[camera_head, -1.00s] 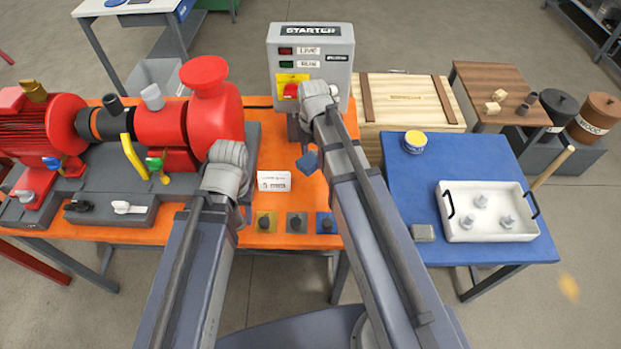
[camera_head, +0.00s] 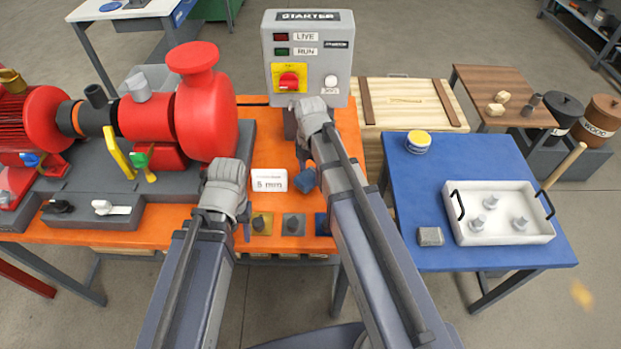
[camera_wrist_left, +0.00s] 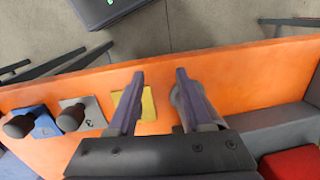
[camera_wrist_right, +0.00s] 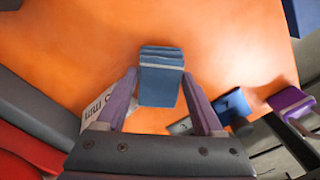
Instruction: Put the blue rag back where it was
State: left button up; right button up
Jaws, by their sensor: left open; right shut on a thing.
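The blue rag (camera_head: 306,181) is a small folded block with a pale band. My right gripper (camera_head: 303,163) is shut on it, above the orange bench (camera_head: 262,152) in front of the starter box. In the right wrist view the rag (camera_wrist_right: 160,88) sits between the two fingers (camera_wrist_right: 160,76), with orange bench top behind it. I cannot tell its exact height above the bench. My left gripper (camera_head: 246,228) is open and empty near the bench's front edge. In the left wrist view its fingers (camera_wrist_left: 160,80) stand apart near a yellow plate (camera_wrist_left: 133,103).
A white card reading "5 min" (camera_head: 269,181) stands between the grippers. Yellow, grey and blue plates with knobs (camera_head: 293,224) line the front edge. The red pump (camera_head: 180,115) is left, the starter box (camera_head: 309,50) behind. A blue table (camera_head: 440,175) with a white tray (camera_head: 480,238) is right.

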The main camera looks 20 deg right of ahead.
pick_arm(q)
jog(key=shift+f, duration=0.45)
pick_arm(e)
jog(key=shift+f, duration=0.5)
pick_arm(q)
jog(key=shift+r, duration=0.1)
pick_arm(e)
jog(key=shift+r, duration=0.15)
jog(key=shift+f, duration=0.2)
jog(key=o, duration=1.2)
jog(key=shift+r, duration=0.2)
